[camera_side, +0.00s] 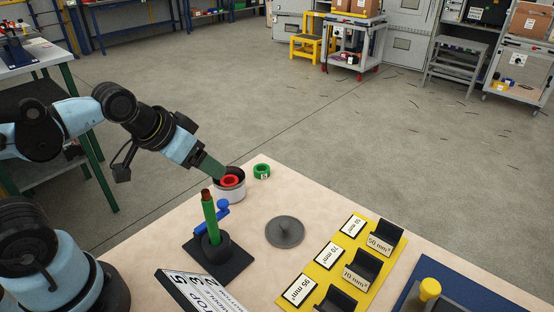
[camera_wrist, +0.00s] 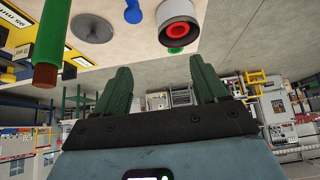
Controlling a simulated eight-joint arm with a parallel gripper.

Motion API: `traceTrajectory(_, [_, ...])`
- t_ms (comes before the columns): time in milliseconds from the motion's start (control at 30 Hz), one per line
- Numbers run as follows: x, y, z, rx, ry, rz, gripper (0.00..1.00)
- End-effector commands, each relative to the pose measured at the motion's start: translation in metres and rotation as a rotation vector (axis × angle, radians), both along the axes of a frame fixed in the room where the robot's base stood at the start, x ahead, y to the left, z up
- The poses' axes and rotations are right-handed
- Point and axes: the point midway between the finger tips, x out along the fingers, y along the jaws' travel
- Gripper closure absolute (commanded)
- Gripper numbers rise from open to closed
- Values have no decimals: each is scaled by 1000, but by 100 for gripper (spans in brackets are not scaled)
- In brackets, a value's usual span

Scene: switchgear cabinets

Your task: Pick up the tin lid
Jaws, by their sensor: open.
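The tin lid (camera_side: 285,232) is a flat grey disc with a small knob on top. It lies on the pale table, right of the black stand; the lid also shows at the upper left of the wrist view (camera_wrist: 92,27). The open tin (camera_side: 230,188) is white with a dark rim and holds a red ring (camera_side: 231,181); the tin also shows in the wrist view (camera_wrist: 178,22). My gripper (camera_side: 216,171) is above the tin's far-left rim, well away from the lid. In the wrist view its two green fingers (camera_wrist: 163,85) are spread with nothing between them.
A black stand (camera_side: 218,258) with an upright green rod (camera_side: 210,218) and blue clamp is left of the lid. A green ring (camera_side: 262,171) lies beyond the tin. A yellow holder (camera_side: 337,262) with black cradles stands right of the lid. Bare tabletop surrounds the lid.

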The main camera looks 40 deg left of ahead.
Motion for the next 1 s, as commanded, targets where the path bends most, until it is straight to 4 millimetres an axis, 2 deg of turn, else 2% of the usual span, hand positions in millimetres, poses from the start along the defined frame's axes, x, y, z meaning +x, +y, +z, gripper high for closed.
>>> traceTrajectory(267, [0,0,0,0,0,0,28])
traceTrajectory(400, [0,0,0,0,0,0,7])
traceTrajectory(467, [0,0,0,0,0,0,0])
traceTrajectory(767, [3,-3,2,-8,16,1,0])
traceTrajectory(1000, [25,-29,13,-62,156,23,0])
